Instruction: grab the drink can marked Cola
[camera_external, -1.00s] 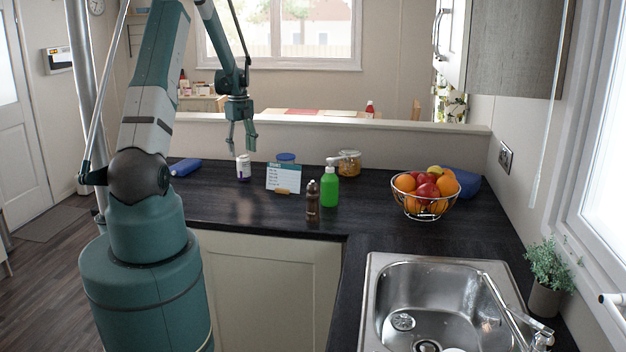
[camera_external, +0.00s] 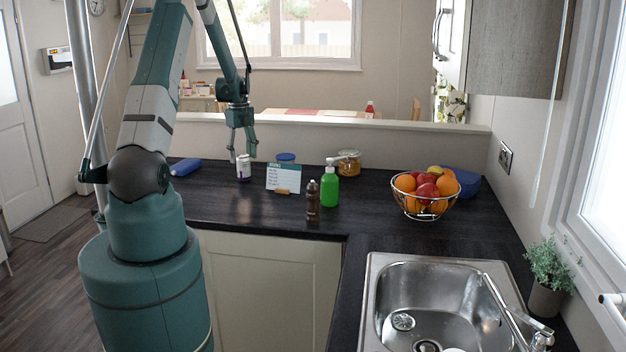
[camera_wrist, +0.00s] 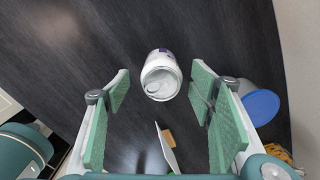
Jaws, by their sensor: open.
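A white drink can (camera_external: 243,172) with a purple mark stands upright on the dark counter; any Cola lettering is too small to read. My gripper (camera_external: 242,155) is open and empty, with its fingertips close to the can's top in the external view. In the wrist view, the can (camera_wrist: 161,76) shows its silver top and lies between the lines of my two green-padded fingers (camera_wrist: 163,90), ahead of their tips. I cannot tell whether a finger touches it.
A blue-lidded tub (camera_wrist: 262,105) stands close to the right finger. A small upright card (camera_external: 283,176) stands right of the can, with a brown bottle (camera_external: 313,201) and green soap bottle (camera_external: 330,190) beyond. A blue object (camera_external: 186,167) lies left. A low wall (camera_external: 330,140) runs behind.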

